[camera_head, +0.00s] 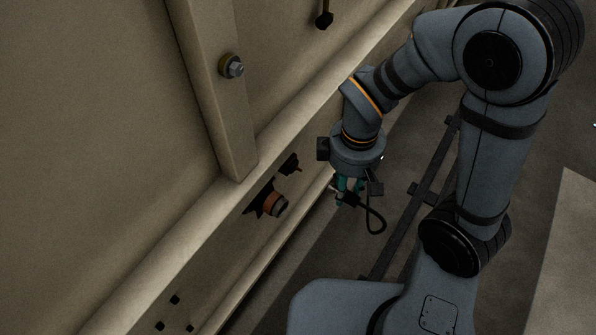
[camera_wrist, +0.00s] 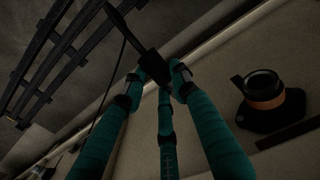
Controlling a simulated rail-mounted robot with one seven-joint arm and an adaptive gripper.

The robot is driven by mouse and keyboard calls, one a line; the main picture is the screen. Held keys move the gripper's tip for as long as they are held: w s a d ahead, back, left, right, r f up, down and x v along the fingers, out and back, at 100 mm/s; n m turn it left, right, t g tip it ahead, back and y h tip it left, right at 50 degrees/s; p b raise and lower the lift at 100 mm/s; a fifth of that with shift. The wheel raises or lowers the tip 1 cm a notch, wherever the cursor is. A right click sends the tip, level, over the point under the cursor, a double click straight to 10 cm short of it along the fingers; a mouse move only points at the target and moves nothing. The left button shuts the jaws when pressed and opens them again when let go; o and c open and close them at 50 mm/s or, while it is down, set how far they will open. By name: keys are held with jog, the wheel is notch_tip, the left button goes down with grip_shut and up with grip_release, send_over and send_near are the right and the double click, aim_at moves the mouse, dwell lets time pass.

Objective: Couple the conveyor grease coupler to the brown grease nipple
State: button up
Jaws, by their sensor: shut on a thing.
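My gripper (camera_head: 348,188), with teal fingers, is shut on a black coupler (camera_head: 352,199) with a dark hose looping below it, beside the hopper wall. In the wrist view the fingertips (camera_wrist: 157,80) close around the black coupler (camera_wrist: 152,63), partly hiding it. The brown grease nipple (camera_head: 275,206) sticks out of the hopper's lower beam on a dark flange, left of and a little below my gripper. In the wrist view the brown-banded nipple (camera_wrist: 264,97) is at the right, apart from the coupler. Its round dark end is uncovered.
A small black bracket (camera_head: 290,164) sits on the beam between the nipple and my gripper. A hopper rib with a bolt (camera_head: 231,66) rises above. Dark rails (camera_head: 428,175) run along the floor to the right. Open space lies between beam and rails.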

jog(key=shift+w+a, duration=0.1)
jog(key=shift+a, duration=0.1)
jog(key=shift+w+a+p, duration=0.15)
jog(key=shift+w+a, duration=0.3)
jog(key=shift+a, duration=0.35)
jog(key=shift+w+a+p, duration=0.1)
jog(key=shift+w+a, duration=0.3)
jog(key=shift+a, duration=0.4)
jog(key=shift+w+a+p, duration=0.15)
jog(key=shift+w+a, duration=0.3)
jog(key=shift+a, duration=0.35)
jog(key=o, duration=0.7)
grip_shut()
